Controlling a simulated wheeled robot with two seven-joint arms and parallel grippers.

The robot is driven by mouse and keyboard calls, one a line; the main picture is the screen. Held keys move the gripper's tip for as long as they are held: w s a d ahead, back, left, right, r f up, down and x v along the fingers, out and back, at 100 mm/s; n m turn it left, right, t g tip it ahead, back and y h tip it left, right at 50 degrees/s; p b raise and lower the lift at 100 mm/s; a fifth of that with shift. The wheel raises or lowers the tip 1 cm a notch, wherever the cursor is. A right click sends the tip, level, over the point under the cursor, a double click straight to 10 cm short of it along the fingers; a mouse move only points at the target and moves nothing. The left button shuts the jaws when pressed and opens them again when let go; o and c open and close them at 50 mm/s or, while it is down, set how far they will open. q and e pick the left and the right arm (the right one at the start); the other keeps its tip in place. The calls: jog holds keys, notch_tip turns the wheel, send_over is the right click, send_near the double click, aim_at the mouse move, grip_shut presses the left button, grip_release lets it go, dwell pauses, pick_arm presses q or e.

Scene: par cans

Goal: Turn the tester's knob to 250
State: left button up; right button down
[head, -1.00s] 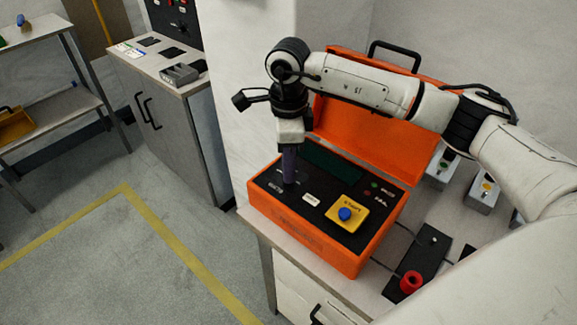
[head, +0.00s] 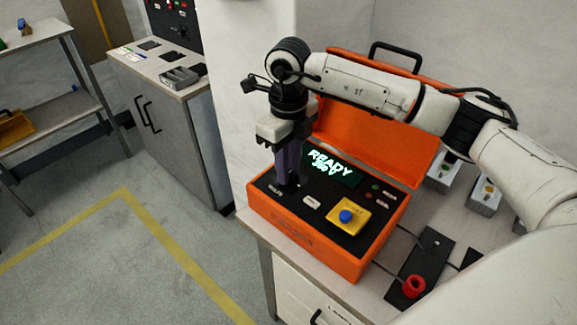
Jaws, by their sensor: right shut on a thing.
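The tester is an orange case (head: 305,240) with its lid open, standing on a bench. Its black panel carries a display (head: 333,168) lit green with "READY" and a second line that looks like "500 V", though it is small. A yellow plate with a blue button (head: 346,216) sits at the panel's front right. My right gripper (head: 288,184) points down at the panel's left part and is shut on the knob, which its fingers mostly hide. The knob's pointer and scale cannot be read. My left gripper is not in view.
A black plate with a red ring-shaped part (head: 414,286) lies right of the tester, with cables running to the case. Grey boxes with buttons (head: 485,195) stand behind it. A grey cabinet (head: 170,130) stands at the left, with open floor before it.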

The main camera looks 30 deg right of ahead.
jog(key=shift+r, duration=0.1)
dwell(0.3)
jog(key=c, duration=1.5)
grip_release()
jog(key=shift+c, duration=0.2)
notch_tip(320, 180, up, 10)
jog(key=shift+r+b, duration=0.15)
jog(key=shift+b, duration=0.25)
